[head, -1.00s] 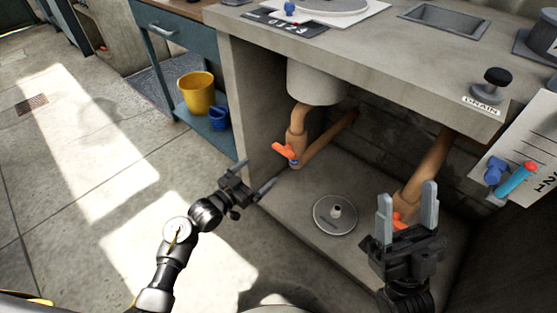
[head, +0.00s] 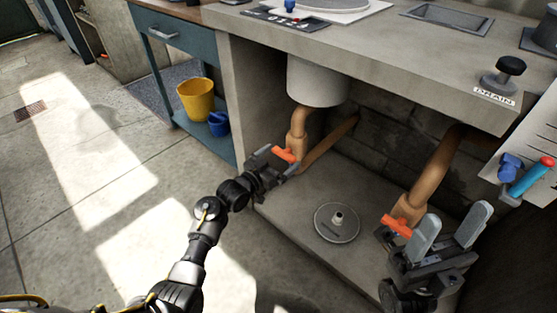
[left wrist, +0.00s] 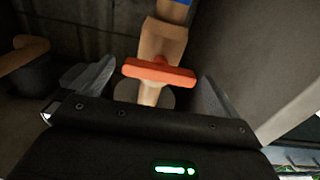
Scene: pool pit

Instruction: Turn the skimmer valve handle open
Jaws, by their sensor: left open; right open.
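An orange valve handle (head: 283,154) sits on the tan pipe (head: 299,124) under the grey cylinder (head: 315,82), on the left in the pit. My left gripper (head: 280,162) is open, with its fingers on either side of this handle. In the left wrist view the orange handle (left wrist: 159,71) lies crosswise between the two open fingers; I cannot tell whether they touch it. A second orange handle (head: 397,225) is on the right pipe (head: 432,175). My right gripper (head: 450,232) is open and empty, in front of and right of that handle. No label names either valve.
A round grey disc (head: 337,222) lies on the pit floor between the pipes. The concrete counter (head: 400,70) overhangs the pit, with a black knob (head: 510,66) marked DRAIN. A yellow bucket (head: 196,98) stands on the left shelf. The floor at left is clear.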

